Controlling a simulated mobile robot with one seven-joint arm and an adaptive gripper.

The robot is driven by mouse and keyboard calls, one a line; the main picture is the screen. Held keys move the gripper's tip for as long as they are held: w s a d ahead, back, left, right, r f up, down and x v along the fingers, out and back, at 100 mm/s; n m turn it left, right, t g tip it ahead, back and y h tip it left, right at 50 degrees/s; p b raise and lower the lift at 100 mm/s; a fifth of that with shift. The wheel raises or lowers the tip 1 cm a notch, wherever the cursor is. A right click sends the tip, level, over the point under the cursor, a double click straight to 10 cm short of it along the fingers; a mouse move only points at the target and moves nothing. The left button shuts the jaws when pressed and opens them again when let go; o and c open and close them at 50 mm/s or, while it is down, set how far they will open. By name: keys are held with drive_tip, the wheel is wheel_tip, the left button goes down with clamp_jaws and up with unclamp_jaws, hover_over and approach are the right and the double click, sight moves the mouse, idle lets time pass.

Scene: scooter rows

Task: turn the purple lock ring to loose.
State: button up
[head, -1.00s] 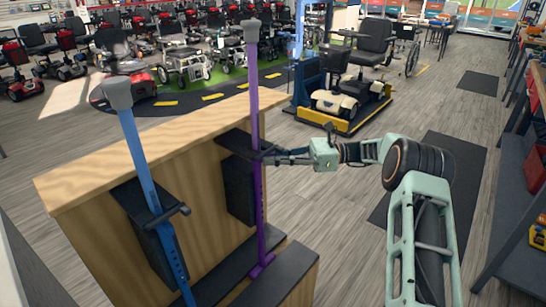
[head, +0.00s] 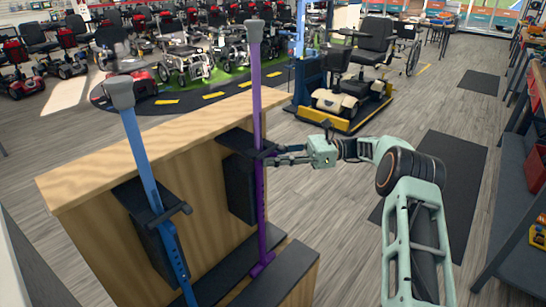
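The purple pole (head: 257,100) stands upright with a grey cap, held at a dark bracket (head: 240,142) on the wooden stand. A dark collar with a short lever (head: 265,153) sits around the pole at bracket height; this looks like its lock ring. Whether it is loose or tight cannot be told. My gripper (head: 276,158) comes from the right, its fingertips right beside the collar and pole. The fingers look slightly apart, but the tips are too small to show whether they touch or grip the collar.
The wooden stand (head: 90,175) fills the lower left. A mobility scooter (head: 338,100) is behind. Shelving (head: 520,190) lines the right; the grey floor between is open.

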drive_tip(key=shift+d, duration=0.15)
drive_tip(key=v, duration=0.7)
drive_tip(key=shift+d, duration=0.25)
drive_tip(key=shift+w, duration=0.1)
